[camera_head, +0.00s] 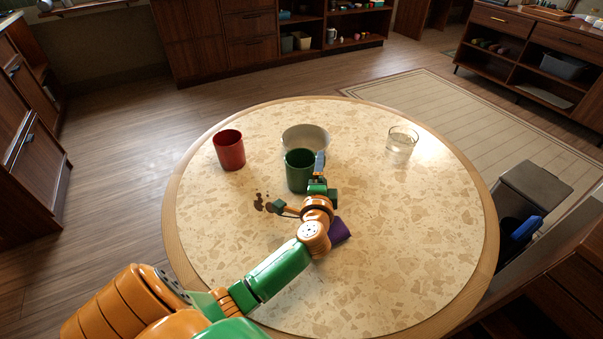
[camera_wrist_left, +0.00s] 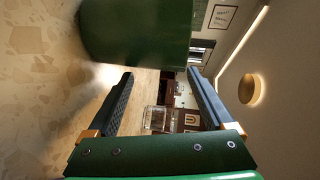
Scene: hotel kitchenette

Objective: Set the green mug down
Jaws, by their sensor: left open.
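The green mug (camera_head: 299,172) stands upright near the middle of the round table, in front of a pale bowl, and appears to rest on the tabletop. In the left wrist view the mug (camera_wrist_left: 137,30) fills the top of the picture, beyond and to one side of the fingers, not between them. My left gripper (camera_head: 320,168) is just right of the mug in the head view. In the wrist view its two fingers (camera_wrist_left: 160,88) are apart with nothing between them. Whether a finger touches the mug cannot be told. My right gripper is not in view.
The pale bowl (camera_head: 318,137) is close behind the mug. A red cup (camera_head: 229,150) stands to the left, a clear glass (camera_head: 401,141) to the right. A purple item (camera_head: 340,231) lies by my forearm. The table's right side is clear.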

